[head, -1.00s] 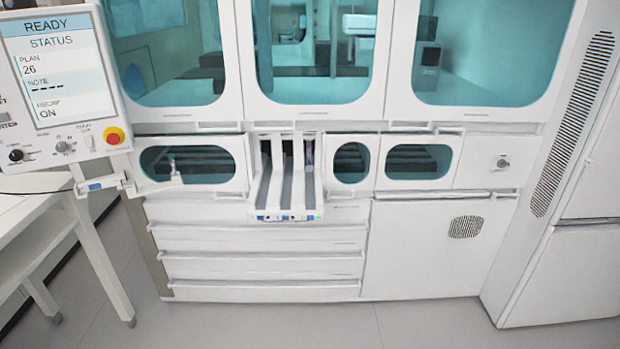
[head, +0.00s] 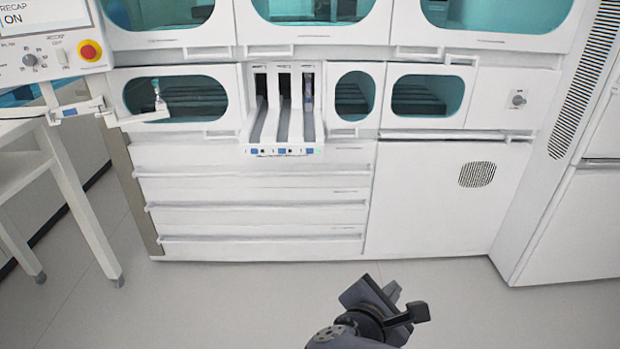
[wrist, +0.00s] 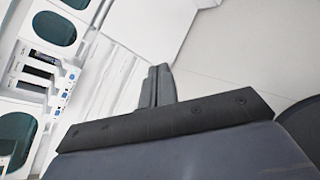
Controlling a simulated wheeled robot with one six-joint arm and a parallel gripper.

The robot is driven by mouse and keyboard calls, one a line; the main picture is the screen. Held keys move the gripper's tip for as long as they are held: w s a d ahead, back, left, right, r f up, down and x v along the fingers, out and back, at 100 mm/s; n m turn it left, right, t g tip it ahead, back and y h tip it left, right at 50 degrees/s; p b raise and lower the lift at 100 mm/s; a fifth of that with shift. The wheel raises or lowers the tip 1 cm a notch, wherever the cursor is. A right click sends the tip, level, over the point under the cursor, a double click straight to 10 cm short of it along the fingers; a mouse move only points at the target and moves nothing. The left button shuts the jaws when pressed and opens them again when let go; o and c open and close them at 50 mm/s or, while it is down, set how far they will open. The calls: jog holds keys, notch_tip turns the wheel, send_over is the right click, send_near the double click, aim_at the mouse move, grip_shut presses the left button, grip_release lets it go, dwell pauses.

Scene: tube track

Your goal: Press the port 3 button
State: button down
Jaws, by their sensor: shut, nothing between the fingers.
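The three-lane tube track (head: 283,125) juts out of the white machine's front, mid picture in the head view. Its front strip (head: 282,151) carries small blue labels, dark buttons and a green light at the right end. Port numbers are too small to read, so I cannot tell which button is port 3. The strip also shows at the left of the wrist view (wrist: 66,88), tilted. My gripper (wrist: 157,72) is shut and empty, with its fingers together and apart from the track. In the head view my dark arm is low, in front of the machine.
A white table (head: 60,170) stands at the left. Drawers (head: 255,185) lie below the track. The floor in front is clear.

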jog(key=w+a+f+n+t+y+b, duration=0.1)
jog(key=a+n+t+y+b, duration=0.2)
jog(key=a+n, duration=0.3)
jog(key=w+a+f+n+t+y+b, duration=0.2)
jog(key=a+n, duration=0.4)
jog(key=a, duration=0.3)
jog(key=shift+a+f+t+y+b, duration=0.2)
jog(key=shift+a+t+y+b, duration=0.15)
jog(key=shift+t+y+b, duration=0.75)
jog(key=shift+w, duration=0.1)
